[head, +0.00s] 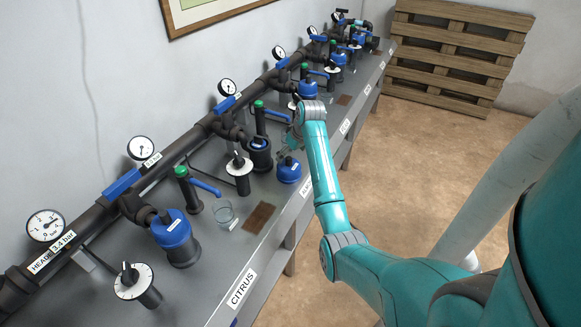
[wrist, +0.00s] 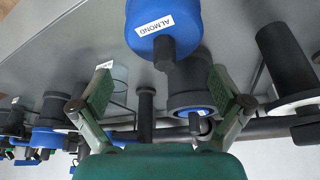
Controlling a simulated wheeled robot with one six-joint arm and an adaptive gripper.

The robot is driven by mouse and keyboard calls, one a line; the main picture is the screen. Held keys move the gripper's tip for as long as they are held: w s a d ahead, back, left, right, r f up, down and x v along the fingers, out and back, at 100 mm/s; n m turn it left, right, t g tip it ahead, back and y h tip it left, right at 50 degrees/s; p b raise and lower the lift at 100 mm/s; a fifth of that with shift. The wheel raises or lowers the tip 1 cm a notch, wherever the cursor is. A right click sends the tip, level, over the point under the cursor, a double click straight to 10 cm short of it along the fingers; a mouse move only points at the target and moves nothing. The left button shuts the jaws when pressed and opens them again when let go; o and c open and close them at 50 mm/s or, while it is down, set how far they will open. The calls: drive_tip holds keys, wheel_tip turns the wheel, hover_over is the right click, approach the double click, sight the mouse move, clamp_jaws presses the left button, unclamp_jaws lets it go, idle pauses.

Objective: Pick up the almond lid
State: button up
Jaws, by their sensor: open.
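The almond lid is a blue cap (head: 289,172) on the grey bench in the head view, beside a dark open filter housing (head: 260,158). In the wrist view the lid (wrist: 185,14) is at the top centre, with a white ALMOND label and a dark knob pointing toward my gripper. My gripper (wrist: 160,92) is open and empty, its two green fingers apart, with the lid beyond the fingertips and not between them. In the head view my gripper (head: 291,143) is above and behind the lid, partly hidden by my arm. The housing with a blue ring (wrist: 190,100) also shows between the fingers.
A dark pipe (head: 210,124) with gauges and blue-handled valves runs along the wall. A capped CITRUS housing (head: 177,240), a glass cup (head: 225,214) and a brown mat (head: 259,217) stand nearer. A dial on a post (head: 240,168) is left of the open housing.

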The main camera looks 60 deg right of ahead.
sight(287, 163)
drive_tip(key=shift+a+x, duration=0.15)
drive_tip(key=shift+x, duration=1.3)
drive_tip(key=shift+a+x, duration=0.2)
drive_tip(key=shift+x, duration=1.25)
drive_tip(key=shift+s+f, duration=0.1)
drive_tip(key=shift+s, duration=0.1)
drive_tip(key=c, duration=0.9)
